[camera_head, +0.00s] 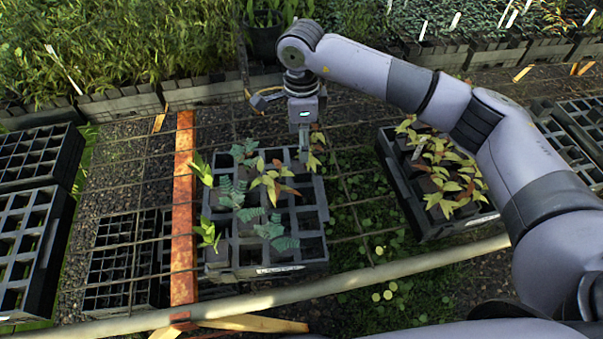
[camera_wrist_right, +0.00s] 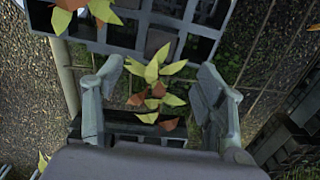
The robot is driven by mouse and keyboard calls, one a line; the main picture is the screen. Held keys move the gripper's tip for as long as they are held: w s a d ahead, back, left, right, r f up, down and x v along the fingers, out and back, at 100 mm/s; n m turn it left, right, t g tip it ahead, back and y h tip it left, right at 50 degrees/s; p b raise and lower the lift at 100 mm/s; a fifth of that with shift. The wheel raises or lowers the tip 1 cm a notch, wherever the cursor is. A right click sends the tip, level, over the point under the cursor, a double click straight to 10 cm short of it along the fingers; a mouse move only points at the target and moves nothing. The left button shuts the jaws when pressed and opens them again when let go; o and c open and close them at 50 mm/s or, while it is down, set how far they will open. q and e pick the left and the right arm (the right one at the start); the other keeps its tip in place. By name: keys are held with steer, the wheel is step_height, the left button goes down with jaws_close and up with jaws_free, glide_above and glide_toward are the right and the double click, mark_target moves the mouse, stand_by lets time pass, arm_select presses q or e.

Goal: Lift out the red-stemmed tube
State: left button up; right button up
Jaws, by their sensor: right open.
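A black tube tray (camera_head: 262,270) holds seedlings of several kinds, with some empty cells. At its back right corner, a plant with yellow-green and reddish-brown leaves (camera_head: 317,150) stands beside my right gripper (camera_head: 304,150). In the right wrist view the open right gripper (camera_wrist_right: 160,80) has this plant (camera_wrist_right: 152,92) between its spread fingers, apparently not touching. A similar plant (camera_head: 272,181) stands mid-tray. Bluish-green plants (camera_head: 270,228) and bright green ones (camera_head: 207,235) fill other cells. Stem colours and the tube under the plant are too small or hidden to tell. My left gripper is not in view.
A second tray (camera_head: 402,185) with several yellow-green and reddish plants stands at right. Empty black trays (camera_head: 38,235) stand at left. The trays sit on wire mesh with a rusty bar (camera_head: 184,210) and a pale pole (camera_head: 340,283) in front. Dense potted plants line the back.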

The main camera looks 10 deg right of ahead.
mark_target(302, 165)
step_height(302, 165, down, 3)
steer(key=shift+w+f, duration=0.1)
steer(key=shift+f, duration=0.1)
steer(key=shift+f+p, duration=0.35)
steer(key=shift+f, duration=0.55)
step_height(302, 165, down, 4)
steer(key=shift+f+p, duration=0.25)
steer(key=shift+p, duration=0.75)
steer(key=shift+f, duration=0.25)
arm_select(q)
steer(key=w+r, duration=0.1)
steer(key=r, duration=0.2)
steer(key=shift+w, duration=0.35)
arm_select(e)
steer(key=shift+c, duration=0.5)
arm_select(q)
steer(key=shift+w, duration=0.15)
arm_select(e)
jaws_close()
